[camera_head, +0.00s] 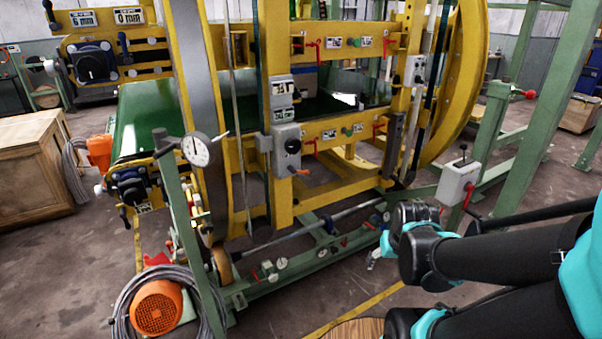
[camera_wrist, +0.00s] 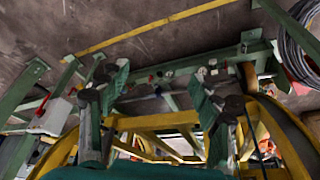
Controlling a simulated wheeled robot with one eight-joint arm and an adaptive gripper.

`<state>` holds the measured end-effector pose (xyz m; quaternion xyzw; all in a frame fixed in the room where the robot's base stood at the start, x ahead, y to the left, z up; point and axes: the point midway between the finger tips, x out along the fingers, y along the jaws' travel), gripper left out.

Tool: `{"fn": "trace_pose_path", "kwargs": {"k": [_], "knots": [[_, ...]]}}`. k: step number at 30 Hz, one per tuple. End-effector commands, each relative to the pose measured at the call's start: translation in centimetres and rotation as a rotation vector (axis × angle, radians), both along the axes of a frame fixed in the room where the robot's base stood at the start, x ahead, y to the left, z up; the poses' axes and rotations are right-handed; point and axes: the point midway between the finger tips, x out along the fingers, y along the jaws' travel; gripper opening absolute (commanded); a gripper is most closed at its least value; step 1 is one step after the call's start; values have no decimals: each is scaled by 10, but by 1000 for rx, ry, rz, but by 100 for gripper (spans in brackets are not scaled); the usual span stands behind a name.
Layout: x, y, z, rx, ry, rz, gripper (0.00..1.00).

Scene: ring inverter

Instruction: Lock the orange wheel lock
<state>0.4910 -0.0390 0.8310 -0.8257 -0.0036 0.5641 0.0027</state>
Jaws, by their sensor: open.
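No part is plainly marked as the orange wheel lock. An orange-brown wheel (camera_head: 223,265) sits at the left end of the green base beam (camera_head: 300,262). Small red handles (camera_head: 273,277) and round white dials stand on the beam; they are too small to read. The beam also shows across the wrist view (camera_wrist: 180,66). My gripper (camera_wrist: 160,82) is open, its two fingers spread, with nothing between them. In the head view my arm reaches in from the right; its end is right of the beam, apart from the wheel, and its fingers are hard to make out there.
The yellow ring frame (camera_head: 468,90) stands over the beam. An orange motor (camera_head: 156,307) with coiled grey cable lies at the front left. A white control box (camera_head: 458,183) with a red handle is close to my arm. A wooden crate (camera_head: 30,165) stands far left.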

Motion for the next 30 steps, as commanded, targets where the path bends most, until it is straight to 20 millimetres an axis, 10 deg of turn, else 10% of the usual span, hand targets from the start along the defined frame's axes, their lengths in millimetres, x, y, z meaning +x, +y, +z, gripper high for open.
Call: {"fn": "trace_pose_path", "kwargs": {"k": [14, 30], "knots": [[142, 77, 67, 253, -144, 232, 0], [318, 147, 148, 513, -433, 431, 0]]}}
